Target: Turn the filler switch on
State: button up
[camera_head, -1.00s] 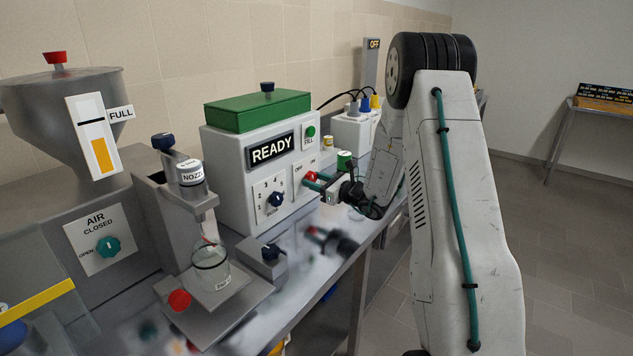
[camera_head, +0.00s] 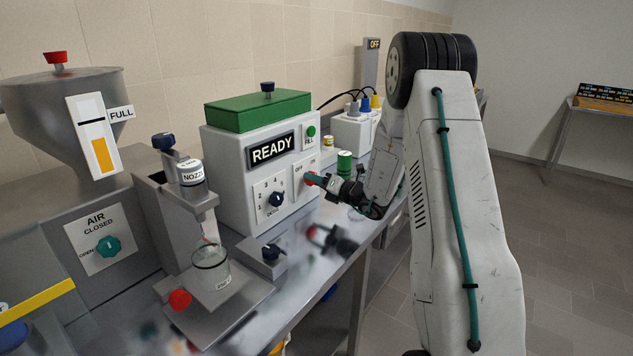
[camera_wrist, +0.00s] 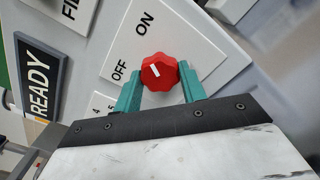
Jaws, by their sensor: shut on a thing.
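The filler switch is a red knob (camera_wrist: 159,71) with a white pointer mark, on a white plate marked OFF and ON. My gripper (camera_wrist: 160,88) is shut on it, with one teal finger on each side. In the wrist view the mark slants up and left, on the side of the OFF label. In the head view the knob (camera_head: 310,178) sits on the front of the white filler box (camera_head: 229,176), partly hidden by my gripper (camera_head: 316,180). The box's display (camera_head: 271,149) reads READY.
A green FILL button (camera_head: 311,131) is above the switch, and a dark dial (camera_head: 277,199) is left of it. A green-capped jar (camera_head: 344,161) stands close behind my gripper. The nozzle stand with a glass beaker (camera_head: 211,270) is at the left front.

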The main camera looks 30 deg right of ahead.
jog(key=shift+d+m, duration=0.1)
jog(key=shift+m, duration=0.5)
jog(key=o, duration=1)
jog(key=shift+s, duration=0.1)
jog(key=v, duration=0.7)
jog(key=shift+s, duration=0.3)
jog(key=shift+d, duration=0.1)
